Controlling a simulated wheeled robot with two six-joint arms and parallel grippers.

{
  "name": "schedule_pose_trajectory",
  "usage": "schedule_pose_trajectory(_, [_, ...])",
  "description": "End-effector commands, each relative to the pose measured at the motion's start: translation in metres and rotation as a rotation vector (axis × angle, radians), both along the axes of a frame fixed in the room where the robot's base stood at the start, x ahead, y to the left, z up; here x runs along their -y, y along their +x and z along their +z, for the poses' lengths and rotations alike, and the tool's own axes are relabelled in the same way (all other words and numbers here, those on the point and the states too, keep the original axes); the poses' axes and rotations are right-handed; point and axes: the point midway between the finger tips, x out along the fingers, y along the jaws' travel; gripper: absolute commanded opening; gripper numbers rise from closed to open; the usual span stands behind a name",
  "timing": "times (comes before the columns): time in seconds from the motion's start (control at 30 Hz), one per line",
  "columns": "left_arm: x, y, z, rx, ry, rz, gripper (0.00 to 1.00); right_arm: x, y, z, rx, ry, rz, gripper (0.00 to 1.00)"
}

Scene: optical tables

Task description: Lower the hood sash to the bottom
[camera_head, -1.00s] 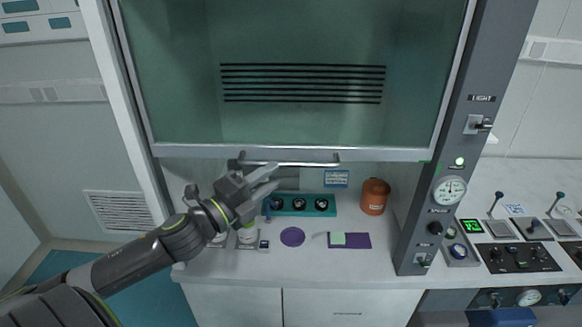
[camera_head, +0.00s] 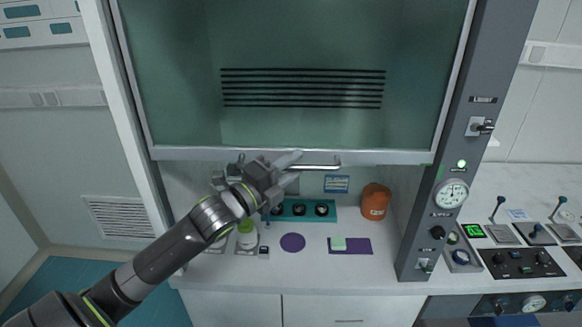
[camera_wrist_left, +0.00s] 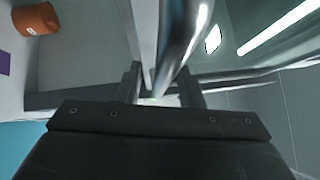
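The hood sash (camera_head: 290,155) is a glass pane in a light frame, raised, with its bottom rail above the worktop. A metal bar handle (camera_head: 325,166) runs along that rail. My left gripper (camera_head: 292,167) is at the handle, its two fingers spread apart, one higher and one lower. In the left wrist view the shiny bar (camera_wrist_left: 185,40) runs in toward the gap between the fingers (camera_wrist_left: 158,88). The fingers look apart, and I cannot tell whether they touch the bar. My right gripper is out of view.
A grey control post (camera_head: 425,215) stands at right.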

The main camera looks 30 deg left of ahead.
Motion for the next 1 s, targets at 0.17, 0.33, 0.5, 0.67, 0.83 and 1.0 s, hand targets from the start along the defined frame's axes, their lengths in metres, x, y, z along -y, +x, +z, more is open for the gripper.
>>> schedule_pose_trajectory(0.17, [0.0,0.0,0.0,0.0,0.0,0.0,0.34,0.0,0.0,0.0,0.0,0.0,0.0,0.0])
schedule_pose_trajectory(0.33, [0.0,0.0,0.0,0.0,0.0,0.0,0.2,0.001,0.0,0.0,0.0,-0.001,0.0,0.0])
schedule_pose_trajectory(0.5, [0.0,0.0,0.0,0.0,0.0,0.0,0.0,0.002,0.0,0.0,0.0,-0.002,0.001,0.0])
schedule_pose_trajectory(0.67, [0.0,0.0,0.0,0.0,0.0,0.0,0.0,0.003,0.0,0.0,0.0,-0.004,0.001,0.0])
schedule_pose_trajectory(0.83, [0.0,0.0,-0.002,0.0,0.0,0.0,0.0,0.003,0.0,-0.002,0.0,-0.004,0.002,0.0])
schedule_pose_trajectory(1.0, [0.0,0.0,-0.015,-0.001,0.0,0.0,0.0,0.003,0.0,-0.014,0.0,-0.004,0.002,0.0])
